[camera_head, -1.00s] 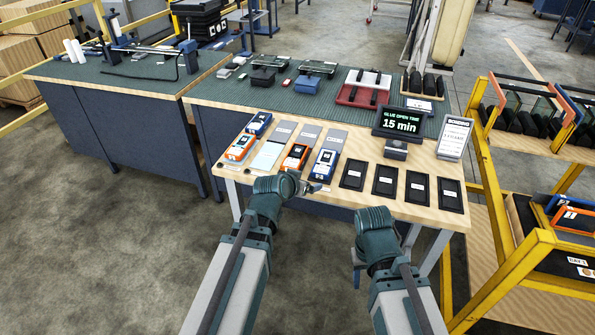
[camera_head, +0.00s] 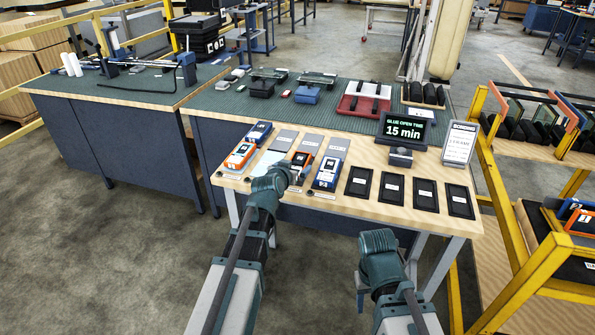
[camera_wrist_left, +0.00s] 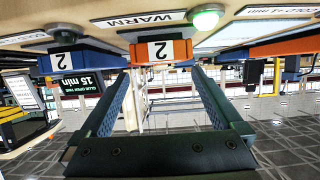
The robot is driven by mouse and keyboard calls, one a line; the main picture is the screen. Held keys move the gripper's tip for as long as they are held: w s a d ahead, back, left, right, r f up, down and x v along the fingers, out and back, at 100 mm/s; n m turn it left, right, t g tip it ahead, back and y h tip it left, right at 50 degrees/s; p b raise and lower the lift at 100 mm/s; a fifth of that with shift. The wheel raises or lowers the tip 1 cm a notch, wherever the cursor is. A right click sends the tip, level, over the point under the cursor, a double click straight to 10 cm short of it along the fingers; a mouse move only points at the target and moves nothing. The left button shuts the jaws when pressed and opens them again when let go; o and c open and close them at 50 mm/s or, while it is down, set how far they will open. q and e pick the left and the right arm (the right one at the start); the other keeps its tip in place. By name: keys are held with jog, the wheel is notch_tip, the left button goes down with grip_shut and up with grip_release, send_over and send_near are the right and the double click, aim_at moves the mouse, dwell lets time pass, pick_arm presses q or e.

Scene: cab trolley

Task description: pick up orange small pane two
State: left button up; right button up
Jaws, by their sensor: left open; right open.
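The orange small pane two (camera_head: 301,159) lies on the wooden front bench, partly hidden behind my left wrist. In the left wrist view its orange end (camera_wrist_left: 160,50), marked 2, is centred just past the fingertips. My left gripper (camera_wrist_left: 161,74) is open, one finger towards each side of that end; I cannot tell whether they touch. In the head view the left gripper (camera_head: 297,172) is at the bench's front edge, its fingers mostly hidden. My right gripper (camera_head: 361,290) is open and low in front of the bench, away from the panes.
A blue pane marked 2 (camera_head: 327,173) lies close right of the orange one. Another orange pane (camera_head: 240,155) and a blue pane (camera_head: 259,133) lie left. Several black trays (camera_head: 391,188) fill the bench's right. A timer sign (camera_head: 405,129) stands behind them.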

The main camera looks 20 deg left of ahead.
aim_at(297, 163)
pick_arm(q)
jog(key=shift+w+f, duration=0.25)
jog(key=shift+w, duration=0.3)
jog(key=shift+a+b+x, duration=0.2)
jog(key=shift+b+x, duration=1)
jog(key=shift+x, duration=1.4)
jog(key=shift+s+f, duration=0.15)
pick_arm(e)
notch_tip(297, 163, down, 3)
jog(key=shift+r, duration=0.15)
pick_arm(q)
jog(key=c, duration=1.5)
